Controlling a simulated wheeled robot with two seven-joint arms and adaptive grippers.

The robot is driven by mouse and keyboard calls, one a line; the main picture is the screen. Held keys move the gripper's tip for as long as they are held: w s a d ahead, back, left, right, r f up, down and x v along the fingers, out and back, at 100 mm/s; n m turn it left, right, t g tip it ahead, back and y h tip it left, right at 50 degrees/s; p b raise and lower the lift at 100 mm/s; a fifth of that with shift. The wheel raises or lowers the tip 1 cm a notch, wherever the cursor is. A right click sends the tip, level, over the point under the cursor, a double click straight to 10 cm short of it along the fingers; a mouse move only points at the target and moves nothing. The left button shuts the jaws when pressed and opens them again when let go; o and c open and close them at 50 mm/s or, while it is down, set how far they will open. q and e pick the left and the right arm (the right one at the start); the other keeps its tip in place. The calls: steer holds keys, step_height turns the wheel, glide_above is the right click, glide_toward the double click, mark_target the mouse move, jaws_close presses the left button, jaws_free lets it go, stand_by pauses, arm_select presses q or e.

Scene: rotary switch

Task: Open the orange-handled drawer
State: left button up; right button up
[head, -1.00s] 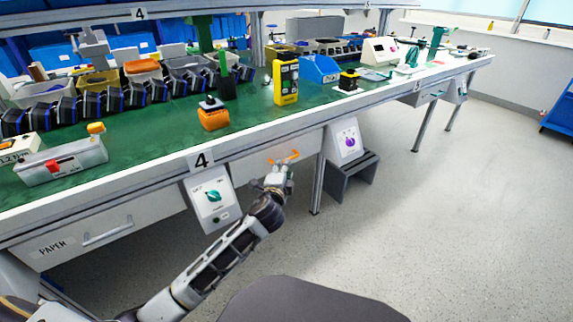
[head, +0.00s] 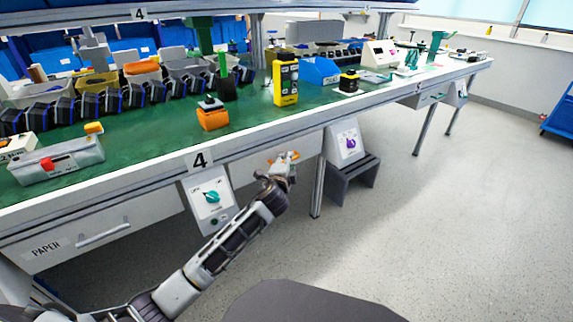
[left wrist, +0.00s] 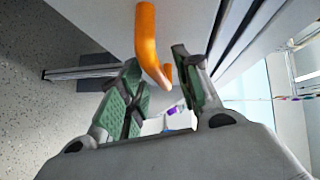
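The orange handle (head: 270,162) is on the pale drawer front (head: 243,170) under the bench, right of the switch panel with the green knob. My left gripper (head: 286,166) is at the handle and covers much of it in the head view. In the left wrist view, the orange handle (left wrist: 147,38) reaches down into the gap between the two spread fingers of my left gripper (left wrist: 160,88). The fingers are open, with space visible on either side of the bar. The drawer looks shut. My right gripper is not in view.
The green-knob panel (head: 211,198) hangs left of the drawer, beside my forearm. A bench leg (head: 318,188) and a purple-knob panel (head: 347,142) on a dark stand (head: 350,178) are to the right. A PAPER drawer (head: 85,240) is far left. The floor in front is open.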

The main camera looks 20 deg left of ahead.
arm_select(q)
jaws_close()
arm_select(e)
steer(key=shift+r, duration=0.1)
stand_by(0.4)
